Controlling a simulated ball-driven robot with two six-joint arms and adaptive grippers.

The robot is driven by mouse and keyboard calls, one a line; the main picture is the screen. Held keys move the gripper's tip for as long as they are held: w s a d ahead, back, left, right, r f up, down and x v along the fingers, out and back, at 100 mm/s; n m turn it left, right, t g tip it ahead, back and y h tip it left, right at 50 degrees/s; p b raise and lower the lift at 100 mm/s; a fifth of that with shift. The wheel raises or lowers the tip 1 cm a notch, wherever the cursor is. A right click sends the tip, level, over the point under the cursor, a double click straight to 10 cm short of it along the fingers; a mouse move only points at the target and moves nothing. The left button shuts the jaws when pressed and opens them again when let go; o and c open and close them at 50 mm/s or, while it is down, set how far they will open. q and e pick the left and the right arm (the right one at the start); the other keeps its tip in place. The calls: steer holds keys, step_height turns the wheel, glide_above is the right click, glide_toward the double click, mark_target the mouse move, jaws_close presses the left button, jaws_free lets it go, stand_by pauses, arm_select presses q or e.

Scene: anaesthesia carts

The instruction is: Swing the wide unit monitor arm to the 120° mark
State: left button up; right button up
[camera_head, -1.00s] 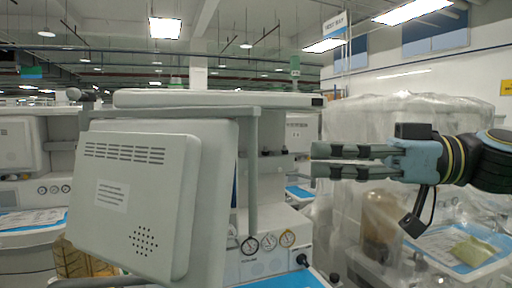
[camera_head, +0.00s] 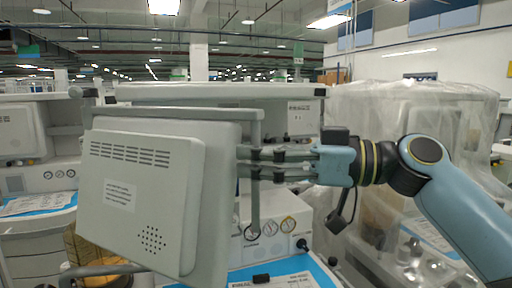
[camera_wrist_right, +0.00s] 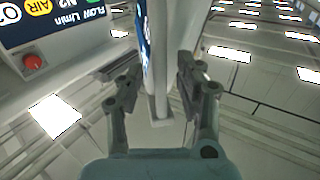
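The wide unit monitor (camera_head: 140,195) hangs in the left half of the head view, its grey back facing me and slightly tilted. Its arm has a horizontal bar (camera_head: 190,112) above the monitor and a vertical post (camera_head: 254,212) at the right end. My right gripper (camera_head: 246,164) is level at this post, its fingertips close to the monitor's right edge. In the right wrist view the post (camera_wrist_right: 161,60) stands between the two fingers of my right gripper (camera_wrist_right: 158,75), which are apart with gaps visible. No 120° mark is readable. My left gripper is out of view.
Round gauges (camera_head: 269,229) and a blue-edged worktop (camera_head: 240,275) lie below the gripper. A plastic-wrapped unit (camera_head: 400,110) stands at the right. Another cart with a monitor (camera_head: 22,130) is at the left. A red knob (camera_wrist_right: 33,62) shows in the wrist view.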

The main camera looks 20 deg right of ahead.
steer(key=shift+w+a, duration=0.1)
steer(key=shift+a, duration=0.05)
jaws_close()
stand_by(0.7)
